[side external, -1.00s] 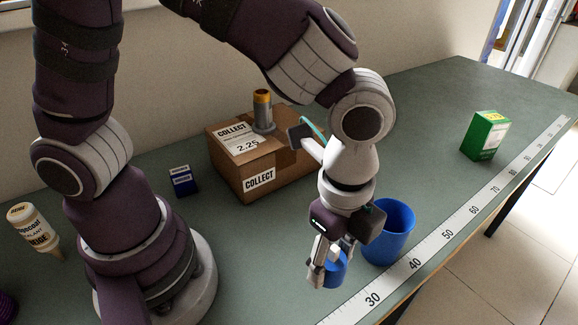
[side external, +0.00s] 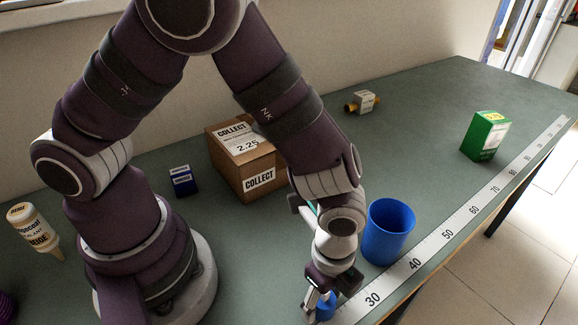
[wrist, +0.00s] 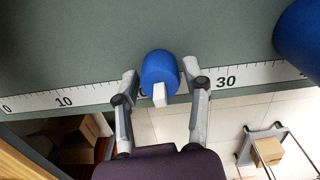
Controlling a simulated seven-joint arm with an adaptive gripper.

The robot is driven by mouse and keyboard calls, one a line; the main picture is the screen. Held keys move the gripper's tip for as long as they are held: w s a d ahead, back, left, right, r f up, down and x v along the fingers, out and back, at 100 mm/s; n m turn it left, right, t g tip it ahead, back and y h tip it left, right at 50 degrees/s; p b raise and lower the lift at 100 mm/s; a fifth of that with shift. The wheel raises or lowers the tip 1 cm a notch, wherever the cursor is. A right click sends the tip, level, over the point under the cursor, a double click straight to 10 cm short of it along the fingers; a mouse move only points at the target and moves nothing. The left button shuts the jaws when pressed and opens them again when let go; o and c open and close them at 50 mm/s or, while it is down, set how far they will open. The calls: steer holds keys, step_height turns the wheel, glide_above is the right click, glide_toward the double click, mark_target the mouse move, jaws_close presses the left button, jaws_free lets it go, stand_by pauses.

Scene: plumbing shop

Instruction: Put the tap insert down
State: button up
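The tap insert (wrist: 159,70) is a short blue cylinder with a white stem (wrist: 159,95), seen between my fingertips in the wrist view. My gripper (wrist: 160,78) has one finger against each side of it, with the stem towards the wrist. In the side view, my gripper (side external: 320,300) points down near the table's front edge, and the blue tap insert (side external: 326,306) shows partly behind the fingers. It is low over the table by the ruler strip; I cannot tell whether its underside touches.
A blue cup (side external: 388,232) stands close by to the right. The ruler strip (side external: 445,236) follows the front edge.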

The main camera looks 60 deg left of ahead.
mark_target(321, 299)
steer(key=shift+o, duration=1)
steer(key=r, duration=0.9)
steer(key=shift+s+r, duration=0.25)
steer(key=w+a+r+n+t+h, duration=0.1)
steer(key=a+r+n+t, duration=0.1)
steer(key=a+r+n, duration=0.5)
steer(key=shift+w+a+n, duration=0.3)
steer(key=shift+w+a, duration=0.1)
steer(key=shift+a, duration=0.1)
steer(key=shift+o, duration=0.5)
steer(key=s+a+r+n+t+y, duration=0.1)
steer(key=s+a+r+n+t, duration=0.2)
steer(key=a+n, duration=0.5)
steer(key=shift+r+n+t, duration=0.3)
steer(key=shift+n, duration=0.4)
steer(key=shift+w, duration=0.1)
